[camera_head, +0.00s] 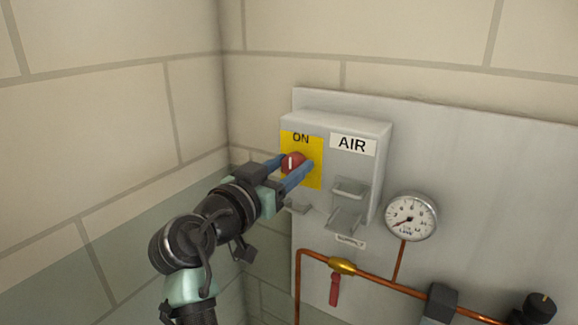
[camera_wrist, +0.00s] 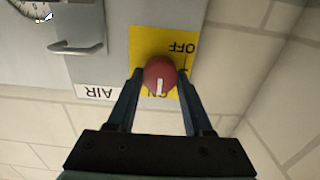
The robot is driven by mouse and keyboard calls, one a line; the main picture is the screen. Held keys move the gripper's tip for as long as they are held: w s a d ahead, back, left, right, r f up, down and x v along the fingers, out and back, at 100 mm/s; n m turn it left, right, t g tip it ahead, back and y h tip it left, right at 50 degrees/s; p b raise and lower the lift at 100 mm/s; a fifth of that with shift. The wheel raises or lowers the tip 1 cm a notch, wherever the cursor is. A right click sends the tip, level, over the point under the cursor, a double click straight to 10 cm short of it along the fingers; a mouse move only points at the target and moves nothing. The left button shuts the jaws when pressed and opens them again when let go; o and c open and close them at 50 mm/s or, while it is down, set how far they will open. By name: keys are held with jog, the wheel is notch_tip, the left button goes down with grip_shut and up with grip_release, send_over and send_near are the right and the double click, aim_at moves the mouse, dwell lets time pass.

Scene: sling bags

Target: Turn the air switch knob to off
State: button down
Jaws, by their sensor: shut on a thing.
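The red air switch knob (camera_head: 292,162) sits on a yellow plate (camera_head: 314,178) at the left of the grey AIR box (camera_head: 358,169). The word ON shows above the knob in the head view. My gripper (camera_head: 292,168) is at the knob with its two fingers on either side of it, shut on it. In the wrist view the knob (camera_wrist: 159,76) lies between the fingertips, and its white mark points toward ON. The word OFF shows at the other end of the plate, upside down. ON is partly hidden by the knob.
The box hangs on a grey panel (camera_head: 480,190) beside a wall corner on the left. A grey metal latch (camera_head: 346,208) sticks out to the right of the knob. Below are a gauge (camera_head: 411,216), copper pipes and a red-handled valve (camera_head: 335,288).

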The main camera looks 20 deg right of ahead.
jog(key=shift+n, duration=0.3)
jog(key=n, duration=0.3)
jog(key=shift+n, duration=0.3)
jog(key=n+p, duration=0.1)
jog(key=n, duration=0.3)
jog(key=shift+w+a+n, duration=0.1)
jog(key=shift+n, duration=0.2)
jog(key=n+p, duration=0.3)
jog(key=n, duration=0.2)
jog(key=shift+f+n+p, duration=0.2)
jog(key=shift+n+p, duration=0.8)
jog(key=shift+n, duration=1)
jog(key=shift+c, duration=1.5)
grip_release()
jog(key=shift+a, duration=0.1)
